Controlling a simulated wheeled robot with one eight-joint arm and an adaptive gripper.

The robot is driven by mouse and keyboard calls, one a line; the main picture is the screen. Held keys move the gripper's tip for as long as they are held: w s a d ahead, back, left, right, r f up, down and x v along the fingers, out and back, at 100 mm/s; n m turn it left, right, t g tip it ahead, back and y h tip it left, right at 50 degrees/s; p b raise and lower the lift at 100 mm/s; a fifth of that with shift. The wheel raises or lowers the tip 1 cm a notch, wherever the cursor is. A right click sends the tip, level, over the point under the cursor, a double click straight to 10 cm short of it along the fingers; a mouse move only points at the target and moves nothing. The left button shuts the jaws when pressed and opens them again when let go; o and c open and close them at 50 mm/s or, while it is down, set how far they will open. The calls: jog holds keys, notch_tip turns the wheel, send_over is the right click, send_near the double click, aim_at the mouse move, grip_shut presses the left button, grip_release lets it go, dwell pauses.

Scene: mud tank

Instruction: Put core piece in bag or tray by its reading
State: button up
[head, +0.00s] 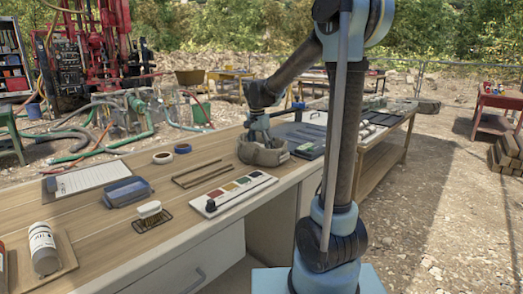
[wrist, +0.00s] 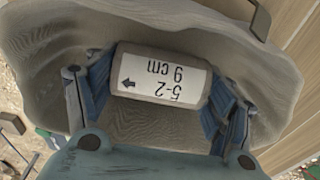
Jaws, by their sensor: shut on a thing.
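A grey-brown core piece (wrist: 160,108) sits between the fingers of my gripper (wrist: 160,88) in the wrist view. Its white label reads "5-2" and "9 cm" upside down, with an arrow pointing left in the picture. The gripper is shut on it, a blue finger at each end. A grey-brown cloth bag (wrist: 270,75) with a wide open mouth surrounds the piece and fingers. I cannot tell whether the piece touches the bag's bottom. In the head view my gripper (head: 260,134) reaches down into the bag (head: 262,155) on the bench; the piece is hidden there.
Dark flat items lie just right of the bag.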

jog(key=shift+f, duration=0.25)
jog(key=o, duration=1.7)
